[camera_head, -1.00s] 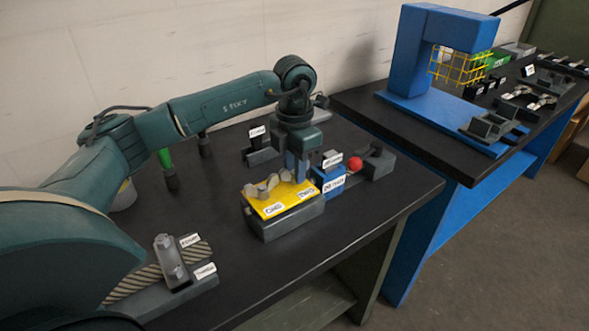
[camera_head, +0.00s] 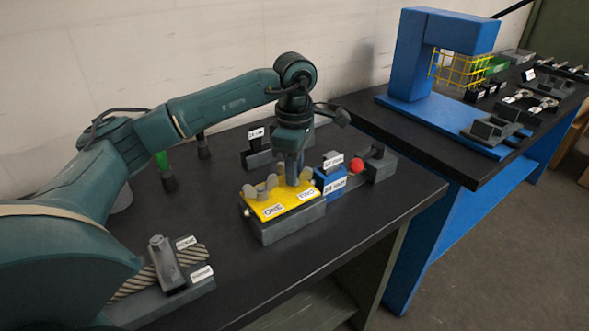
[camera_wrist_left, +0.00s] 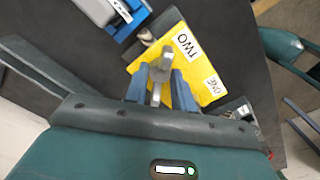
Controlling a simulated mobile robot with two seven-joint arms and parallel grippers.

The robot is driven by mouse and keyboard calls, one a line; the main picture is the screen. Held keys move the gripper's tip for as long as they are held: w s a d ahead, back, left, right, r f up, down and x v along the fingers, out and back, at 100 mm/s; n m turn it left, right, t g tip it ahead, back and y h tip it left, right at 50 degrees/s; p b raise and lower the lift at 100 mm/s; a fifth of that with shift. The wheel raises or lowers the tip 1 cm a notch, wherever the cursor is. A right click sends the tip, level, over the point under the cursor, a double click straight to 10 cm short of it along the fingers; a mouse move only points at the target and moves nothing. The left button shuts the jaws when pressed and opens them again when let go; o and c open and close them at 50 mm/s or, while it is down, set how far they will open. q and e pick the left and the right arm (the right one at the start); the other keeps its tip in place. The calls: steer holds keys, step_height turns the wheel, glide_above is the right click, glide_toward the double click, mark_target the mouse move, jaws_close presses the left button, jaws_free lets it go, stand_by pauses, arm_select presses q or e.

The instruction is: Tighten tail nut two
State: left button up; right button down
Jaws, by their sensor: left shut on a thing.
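A yellow plate (camera_head: 284,206) labelled ONE and TWO sits on a dark grey block (camera_head: 290,228) on the black table. It also shows in the left wrist view (camera_wrist_left: 193,58). My left gripper (camera_head: 294,178) points down over the TWO end of the plate. In the left wrist view its blue fingers (camera_wrist_left: 161,88) are shut on a grey winged nut, tail nut two (camera_wrist_left: 160,73), beside the TWO label. The fingers partly hide this nut in the head view. Grey wings (camera_head: 262,189) stand at the ONE end. My right gripper is not in view.
A blue labelled box (camera_head: 331,182), a red ball (camera_head: 356,166) and a dark block (camera_head: 380,165) stand close to the right of the plate. A grey fixture (camera_head: 166,265) is at front left. The table between it and the plate is clear.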

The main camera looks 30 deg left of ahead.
arm_select(q)
steer(key=m, duration=0.3)
steer(key=m+b, duration=0.1)
steer(key=m, duration=0.2)
steer(key=shift+w+a+r+m, duration=0.1)
steer(key=shift+r+m, duration=0.1)
steer(key=shift+m, duration=0.1)
steer(key=m+b, duration=0.1)
steer(key=m, duration=1)
steer(key=shift+m, duration=0.4)
steer(key=m, duration=0.4)
steer(key=shift+b, duration=0.35)
steer(key=shift+m, duration=0.3)
steer(key=shift+f, duration=0.1)
steer(key=o, duration=0.6)
steer(key=shift+o, duration=0.2)
step_height(320, 180, up, 13)
steer(key=p, duration=0.2)
